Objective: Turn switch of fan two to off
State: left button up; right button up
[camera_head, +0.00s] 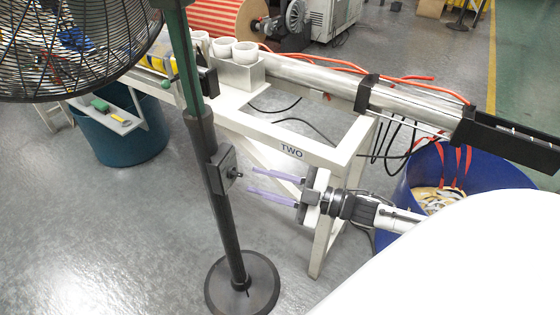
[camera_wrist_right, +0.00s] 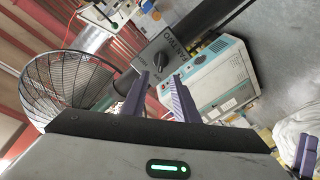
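Fan two has a round wire cage (camera_head: 75,45), a dark pole (camera_head: 232,235) and a round base (camera_head: 242,290). Its grey switch box (camera_head: 222,170) with a small dark knob (camera_head: 237,173) is on the pole. The box (camera_wrist_right: 152,62) also shows in the right wrist view with lettering that appears to end in "TWO" and the knob (camera_wrist_right: 162,61). I cannot read the knob's setting. My right gripper (camera_head: 250,180) is open and empty, its purple fingers pointing at the knob, just short of it. A purple piece at the wrist view's right edge may be my left gripper (camera_wrist_right: 305,156).
A blue bin (camera_head: 420,168) is at the right, a teal bin (camera_head: 120,145) at the left. The floor (camera_head: 100,240) left of the pole is clear.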

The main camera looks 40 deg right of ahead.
jog(key=shift+v, duration=2.75)
jog(key=s+a+f+m+g+h, duration=0.3)
jog(key=s+a+f+m, duration=0.3)
jog(key=f, duration=0.3)
jog(key=s+a+f+m+g+h, duration=0.3)
jog(key=s+a+f+m, duration=0.3)
jog(key=s+a+f, duration=0.2)
notch_tip(320, 180, down, 2)
jog(key=shift+a+f+g+h, duration=0.2)
jog(key=shift+a+g+h, duration=0.1)
jog(key=shift+g, duration=0.1)
jog(key=shift+o, duration=0.5)
jog(key=shift+a, duration=0.1)
